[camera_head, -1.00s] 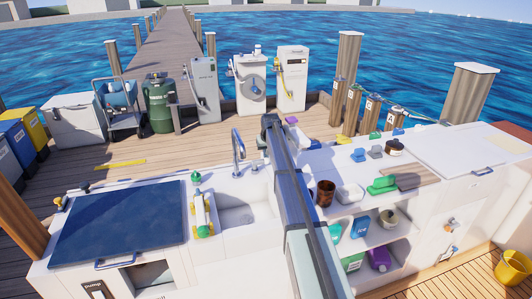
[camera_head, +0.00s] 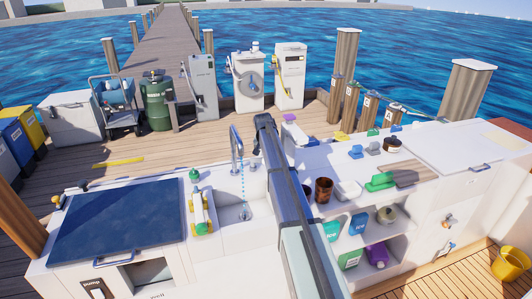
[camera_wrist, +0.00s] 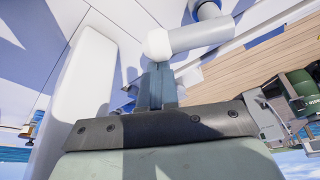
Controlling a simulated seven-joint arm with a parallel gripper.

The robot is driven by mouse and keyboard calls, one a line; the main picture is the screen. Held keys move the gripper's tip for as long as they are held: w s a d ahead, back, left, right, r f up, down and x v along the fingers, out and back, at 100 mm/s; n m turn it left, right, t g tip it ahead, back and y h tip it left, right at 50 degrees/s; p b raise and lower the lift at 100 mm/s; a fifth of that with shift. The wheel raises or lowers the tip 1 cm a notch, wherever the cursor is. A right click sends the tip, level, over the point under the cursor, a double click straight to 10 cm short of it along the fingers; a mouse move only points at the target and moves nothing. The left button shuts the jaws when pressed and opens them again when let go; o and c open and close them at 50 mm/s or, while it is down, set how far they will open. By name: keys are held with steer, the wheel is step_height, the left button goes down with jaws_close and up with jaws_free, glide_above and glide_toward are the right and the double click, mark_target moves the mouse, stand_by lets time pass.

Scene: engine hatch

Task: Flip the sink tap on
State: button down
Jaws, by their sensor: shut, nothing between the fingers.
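The sink tap (camera_head: 237,147) is a grey curved spout over the white sink basin (camera_head: 232,217) in the head view. A dotted blue stream of water (camera_head: 243,188) runs from the spout down into the basin. My gripper (camera_wrist: 157,68) is shut and empty in the wrist view. Its fingertips are close against the white end of a grey cylindrical part (camera_wrist: 190,39), which looks like part of the tap's handle. I cannot tell whether they touch. In the head view my gripper is hidden behind my arm.
A dark blue hatch lid (camera_head: 120,222) lies further left. Right of my arm are a brown cup (camera_head: 323,190), a green block (camera_head: 380,181) and a shelf with several containers.

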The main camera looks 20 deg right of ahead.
steer(key=shift+s+m, duration=0.5)
steer(key=shift+s, duration=0.05)
steer(key=shift+s+a, duration=0.4)
steer(key=shift+s, duration=0.25)
steer(key=shift+s+a, duration=0.35)
steer(key=shift+s, duration=0.25)
steer(key=shift+s+a, duration=0.6)
steer(key=shift+a, duration=0.15)
steer(key=shift+s+a, duration=0.3)
steer(key=shift+a, duration=0.35)
steer(key=shift+s+a+f, duration=0.1)
steer(key=shift+s+a, duration=0.05)
steer(key=shift+a, duration=0.3)
steer(key=shift+h, duration=0.3)
steer(key=d, duration=0.5)
steer(key=shift+d+r, duration=0.15)
steer(key=shift+r, duration=0.25)
steer(key=a+r, duration=0.3)
steer(key=r, duration=0.6)
steer(key=shift+w+a+r, duration=0.2)
steer(key=shift+a+r, duration=0.05)
steer(key=shift+a, duration=0.05)
